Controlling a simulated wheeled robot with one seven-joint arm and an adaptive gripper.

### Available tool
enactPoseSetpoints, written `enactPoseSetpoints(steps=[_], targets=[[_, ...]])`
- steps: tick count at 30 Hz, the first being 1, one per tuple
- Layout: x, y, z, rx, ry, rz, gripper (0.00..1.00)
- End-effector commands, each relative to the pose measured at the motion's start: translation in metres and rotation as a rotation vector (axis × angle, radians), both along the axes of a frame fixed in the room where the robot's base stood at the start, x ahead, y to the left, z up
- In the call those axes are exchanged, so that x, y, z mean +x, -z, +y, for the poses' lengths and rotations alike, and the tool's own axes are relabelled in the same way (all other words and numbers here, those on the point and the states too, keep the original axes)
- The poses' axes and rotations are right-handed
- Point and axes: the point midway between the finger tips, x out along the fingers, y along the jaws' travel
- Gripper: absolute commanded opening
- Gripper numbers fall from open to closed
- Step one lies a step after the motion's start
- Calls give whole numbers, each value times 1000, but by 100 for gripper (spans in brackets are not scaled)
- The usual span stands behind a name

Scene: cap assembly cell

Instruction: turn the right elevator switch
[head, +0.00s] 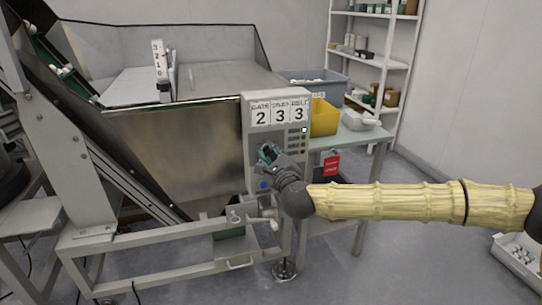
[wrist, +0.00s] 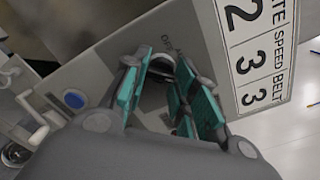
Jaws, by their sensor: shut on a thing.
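The grey control panel (head: 255,103) stands on the front right of the steel hopper, and it fills the middle of the wrist view (wrist: 205,35). A dark rotary switch (wrist: 164,66) with a pale rim sits on the panel, between my teal finger pads. My gripper (head: 266,153) is at the panel's lower half, and its fingers close around the switch in the wrist view (wrist: 163,88). The switch is mostly hidden by the fingers, and its angle cannot be told. Lettering beside it is partly covered.
A card (head: 278,113) reads gate 2, speed 3, belt 3. A blue button (head: 264,184) sits below my gripper. The steel hopper (head: 175,150) is left of the panel. A table (head: 360,136) with a yellow bin (head: 323,118) stands right.

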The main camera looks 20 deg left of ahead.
Motion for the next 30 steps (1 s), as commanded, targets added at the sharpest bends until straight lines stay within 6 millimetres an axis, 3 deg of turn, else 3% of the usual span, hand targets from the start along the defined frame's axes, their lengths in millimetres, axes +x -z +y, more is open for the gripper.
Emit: enactPoseSetpoints(steps=[18, 19, 22, 30], targets=[[0, 1, -1, 34, 2, 25, 4], [0, 1, -1, 34, 2, 25, 31], [0, 1, 0, 33, 1, 24, 49], [0, 0, 0, 34, -1, 24, 50]])
